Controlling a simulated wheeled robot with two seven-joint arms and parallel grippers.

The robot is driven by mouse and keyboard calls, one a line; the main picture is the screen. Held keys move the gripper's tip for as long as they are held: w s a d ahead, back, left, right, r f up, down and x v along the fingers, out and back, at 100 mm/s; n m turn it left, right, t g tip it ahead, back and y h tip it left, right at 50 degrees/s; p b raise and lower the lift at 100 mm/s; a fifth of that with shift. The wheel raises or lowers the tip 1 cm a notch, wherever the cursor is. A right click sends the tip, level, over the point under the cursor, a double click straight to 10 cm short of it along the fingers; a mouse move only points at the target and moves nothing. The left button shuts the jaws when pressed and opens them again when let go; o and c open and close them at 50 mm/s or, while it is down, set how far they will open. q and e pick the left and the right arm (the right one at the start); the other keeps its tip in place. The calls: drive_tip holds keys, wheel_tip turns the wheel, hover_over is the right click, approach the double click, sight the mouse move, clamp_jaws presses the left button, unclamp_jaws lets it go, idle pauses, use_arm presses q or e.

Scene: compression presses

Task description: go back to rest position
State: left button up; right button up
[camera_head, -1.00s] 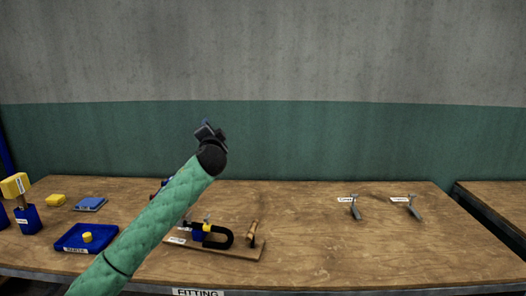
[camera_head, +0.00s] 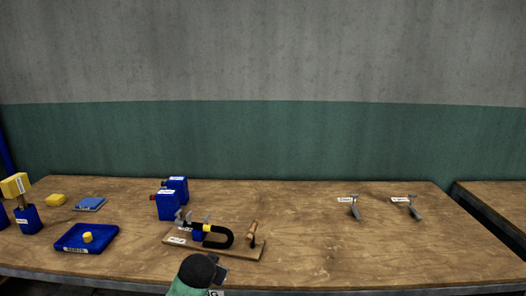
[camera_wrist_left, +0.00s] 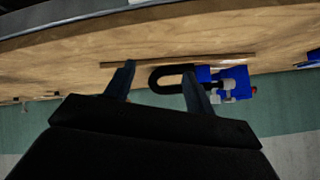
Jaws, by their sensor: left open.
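My left gripper (camera_head: 218,273) is low at the front edge of the table in the head view, below the wooden board with the clamp. In the left wrist view its two dark fingers (camera_wrist_left: 158,84) are spread apart with nothing between them. My right gripper is in neither view.
Two blue boxes (camera_head: 168,206) stand behind the board. A blue tray (camera_head: 107,238) with a yellow piece lies left. Two labelled tools (camera_head: 354,208) lie at the right. The table (camera_head: 370,255) is clear at front right. A second table (camera_head: 495,200) stands beyond a gap.

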use_arm(q)
drive_tip(key=s+f+n+g, duration=0.1)
drive_tip(key=s+f+g, duration=0.1)
drive_tip(key=s+f, duration=0.9)
drive_tip(key=s+f+g, duration=0.3)
drive_tip(key=s+f, duration=0.8)
drive_tip(key=s, duration=0.6)
drive_tip(key=s+f+n+g, duration=0.1)
drive_tip(key=s+f+g, duration=0.2)
drive_tip(key=s+f, duration=0.8)
drive_tip(key=s, duration=0.3)
drive_tip(key=shift+s+a+n+h, duration=0.2)
drive_tip(key=shift+n+h, duration=0.1)
drive_tip(key=shift+h, duration=0.1)
